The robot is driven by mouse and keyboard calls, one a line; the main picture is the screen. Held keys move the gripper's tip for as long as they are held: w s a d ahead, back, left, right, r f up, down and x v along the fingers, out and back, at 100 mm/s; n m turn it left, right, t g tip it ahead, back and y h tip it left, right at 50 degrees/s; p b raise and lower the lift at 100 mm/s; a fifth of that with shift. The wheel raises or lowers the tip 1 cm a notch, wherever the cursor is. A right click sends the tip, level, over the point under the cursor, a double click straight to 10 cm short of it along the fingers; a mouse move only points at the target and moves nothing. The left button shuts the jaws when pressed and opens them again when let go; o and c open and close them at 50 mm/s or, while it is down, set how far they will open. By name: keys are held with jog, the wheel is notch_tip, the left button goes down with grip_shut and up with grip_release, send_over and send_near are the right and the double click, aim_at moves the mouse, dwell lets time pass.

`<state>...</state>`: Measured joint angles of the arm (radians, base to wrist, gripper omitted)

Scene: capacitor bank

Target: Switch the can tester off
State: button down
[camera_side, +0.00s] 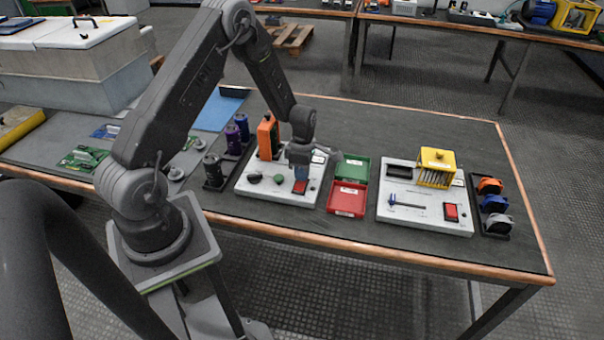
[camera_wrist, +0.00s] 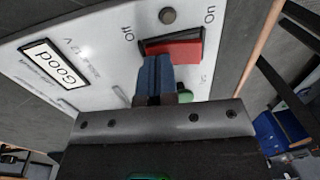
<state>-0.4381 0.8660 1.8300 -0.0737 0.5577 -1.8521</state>
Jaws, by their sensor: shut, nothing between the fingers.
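The can tester (camera_side: 253,188) is a white panel on the dark bench, with an orange block standing at its back. Its red rocker switch (camera_side: 300,186) is at the front right; in the wrist view the switch (camera_wrist: 185,50) sits between the printed words Off on the left and On on the right. A display label (camera_wrist: 52,65) there reads Good. My gripper (camera_wrist: 155,60) is shut, its blue fingers together and empty, at the Off end of the switch. In the side view my gripper (camera_side: 301,173) is just above it. I cannot tell contact or which side is pressed.
Green (camera_side: 353,167) and red (camera_side: 347,198) bins stand right of the tester. A second white panel (camera_side: 420,220) with a yellow cage (camera_side: 437,167) and another red switch (camera_side: 451,212) lies further right. Cylinders (camera_side: 232,140) stand left; a holder (camera_side: 497,212) of round parts is far right.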

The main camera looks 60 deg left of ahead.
notch_tip(320, 180, up, 14)
jog(key=w+a, duration=0.1)
jog(key=w, duration=0.1)
jog(key=shift+a+f, duration=0.2)
jog(key=shift+a, duration=0.2)
